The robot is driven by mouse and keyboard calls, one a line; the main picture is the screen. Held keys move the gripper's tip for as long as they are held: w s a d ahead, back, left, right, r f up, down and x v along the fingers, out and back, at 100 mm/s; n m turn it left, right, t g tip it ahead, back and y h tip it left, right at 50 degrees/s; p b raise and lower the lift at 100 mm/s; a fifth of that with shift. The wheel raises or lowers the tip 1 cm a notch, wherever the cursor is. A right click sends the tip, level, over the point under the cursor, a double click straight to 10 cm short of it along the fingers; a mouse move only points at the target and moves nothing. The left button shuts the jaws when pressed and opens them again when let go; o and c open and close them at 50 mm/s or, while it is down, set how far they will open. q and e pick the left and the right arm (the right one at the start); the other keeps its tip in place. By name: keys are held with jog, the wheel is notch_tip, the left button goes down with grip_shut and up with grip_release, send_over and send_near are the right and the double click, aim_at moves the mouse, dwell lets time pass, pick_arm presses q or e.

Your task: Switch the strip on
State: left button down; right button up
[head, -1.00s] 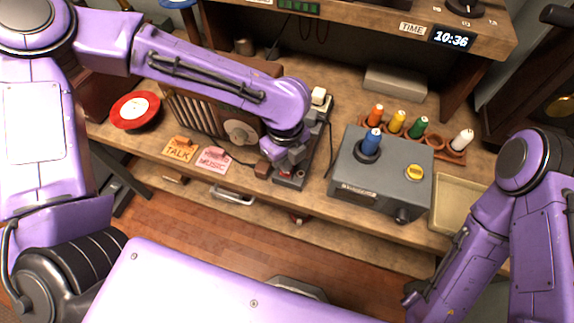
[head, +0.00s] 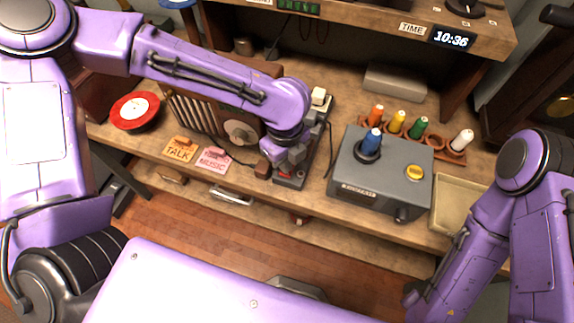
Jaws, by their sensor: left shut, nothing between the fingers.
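The dark grey power strip (head: 314,158) lies on the bench, running from a white plug (head: 319,97) at its back to its near end by the bench's front edge. A small reddish spot, perhaps its switch (head: 300,174), shows at the near end; whether it is lit I cannot tell. My left gripper (head: 285,169) is shut and empty, pointing down over the strip's near end. The fingertips are close to the strip; whether they touch it is hidden. My right arm shows at the right, but its gripper is out of view.
A wooden radio (head: 190,108) stands left of the strip, with TALK (head: 179,149) and MUSIC (head: 212,160) cards before it. A grey box (head: 348,181) with a blue peg (head: 371,142) stands close on the right. Coloured pegs (head: 397,122) stand behind it.

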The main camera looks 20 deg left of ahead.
pick_arm(q)
jog(key=shift+f+b, duration=0.7)
jog(key=shift+f, duration=0.3)
dwell(0.7)
jog(key=shift+r, duration=0.15)
notch_tip(320, 180, up, 7)
jog(key=p, duration=0.7)
jog(key=shift+p, duration=0.3)
